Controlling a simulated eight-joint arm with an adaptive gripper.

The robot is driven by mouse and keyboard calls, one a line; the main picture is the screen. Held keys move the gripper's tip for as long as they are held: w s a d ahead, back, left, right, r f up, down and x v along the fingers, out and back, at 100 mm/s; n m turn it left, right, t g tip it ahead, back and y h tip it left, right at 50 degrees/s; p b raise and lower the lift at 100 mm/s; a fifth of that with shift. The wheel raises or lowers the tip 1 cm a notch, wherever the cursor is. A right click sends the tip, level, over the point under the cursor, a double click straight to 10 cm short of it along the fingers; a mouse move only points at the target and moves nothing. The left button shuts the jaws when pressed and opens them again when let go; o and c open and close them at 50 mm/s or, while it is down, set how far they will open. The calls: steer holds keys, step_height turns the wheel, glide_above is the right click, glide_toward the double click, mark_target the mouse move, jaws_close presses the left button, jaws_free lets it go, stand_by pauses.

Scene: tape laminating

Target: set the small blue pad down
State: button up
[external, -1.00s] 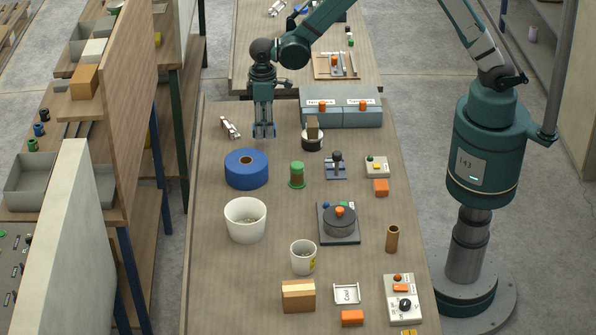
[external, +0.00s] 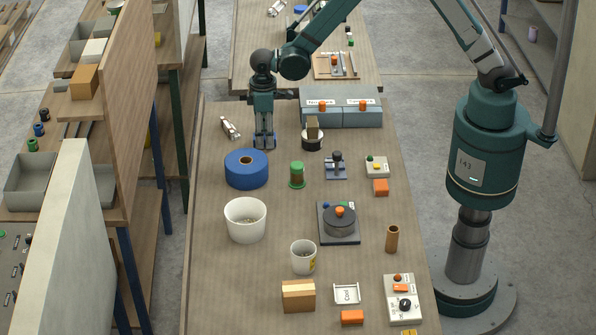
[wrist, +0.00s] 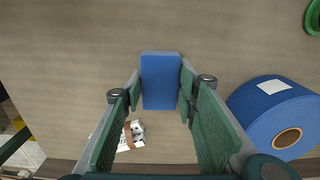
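The small blue pad (wrist: 160,82) is a flat rectangle between the fingertips of my gripper (wrist: 160,92) in the wrist view. Both fingertips meet its long sides, one on the left and one on the right. In the external view my gripper (external: 265,145) points straight down at the far left part of the bench, just behind the big blue tape roll (external: 246,169). Only bits of blue show at the fingertips there. The pad is at or very near the bench top (external: 222,185); I cannot tell whether it touches.
The blue roll also shows at the right of the wrist view (wrist: 280,115). A small white item with a brown band (external: 230,127) lies left of my gripper. A dark round holder with a brown block (external: 312,137) stands to the right.

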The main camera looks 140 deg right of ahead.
steer(key=o, duration=0.4)
steer(key=shift+o, duration=0.2)
steer(key=shift+r, duration=0.15)
step_height(320, 180, up, 12)
steer(key=shift+p, duration=0.4)
stand_by(0.3)
stand_by(0.6)
